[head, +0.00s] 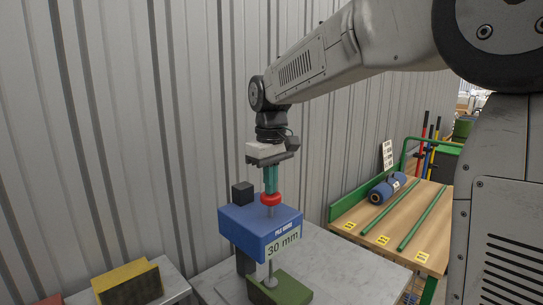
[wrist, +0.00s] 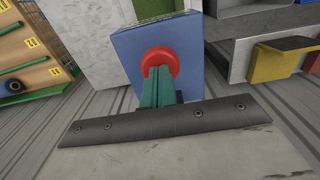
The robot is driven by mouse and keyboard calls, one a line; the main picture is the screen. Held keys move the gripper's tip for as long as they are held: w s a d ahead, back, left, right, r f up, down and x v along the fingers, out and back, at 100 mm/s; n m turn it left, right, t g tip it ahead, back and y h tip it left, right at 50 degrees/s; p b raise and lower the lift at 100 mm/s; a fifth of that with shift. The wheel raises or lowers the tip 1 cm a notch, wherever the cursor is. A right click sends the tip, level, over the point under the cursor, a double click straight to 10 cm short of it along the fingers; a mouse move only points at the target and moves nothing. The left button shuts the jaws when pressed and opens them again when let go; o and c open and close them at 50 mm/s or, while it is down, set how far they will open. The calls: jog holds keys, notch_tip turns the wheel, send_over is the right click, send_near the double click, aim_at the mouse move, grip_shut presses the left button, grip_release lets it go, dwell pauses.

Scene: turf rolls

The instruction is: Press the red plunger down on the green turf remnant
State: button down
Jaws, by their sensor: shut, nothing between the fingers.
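The red plunger (head: 271,198) is a round knob on a thin metal rod, on top of a blue gauge block (head: 247,222) labelled "30 mm". The rod comes out below the block above the green turf remnant (head: 283,290), which lies on a grey table. A small foot at the rod's lower end appears at or very near the turf; I cannot tell if it touches. My gripper (head: 270,190) points down with its teal fingers shut and empty, tips at the knob's top. In the wrist view, the red plunger (wrist: 160,59) shows behind the fingertips (wrist: 157,72); contact is unclear.
A black block (head: 242,193) rises behind the gauge block. A yellow block (head: 127,278) stands on a grey surface at lower left. A wooden table (head: 365,222) with green rods and a blue roll (head: 388,188) is at right. A corrugated wall stands close behind.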

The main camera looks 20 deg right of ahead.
notch_tip(320, 180, up, 15)
dwell(1.0)
jog(key=s+d+f+m, duration=0.1)
jog(key=s+f, duration=0.6)
jog(key=s, duration=0.3)
jog(key=s+d+f+m+t, duration=0.1)
jog(key=s+f+m, duration=0.1)
jog(key=s+f, duration=0.5)
jog(key=s+d+f+m, duration=0.1)
jog(key=s+f, duration=0.6)
jog(key=s, duration=0.6)
jog(key=shift+d+m, duration=0.15)
jog(key=shift+m, duration=0.15)
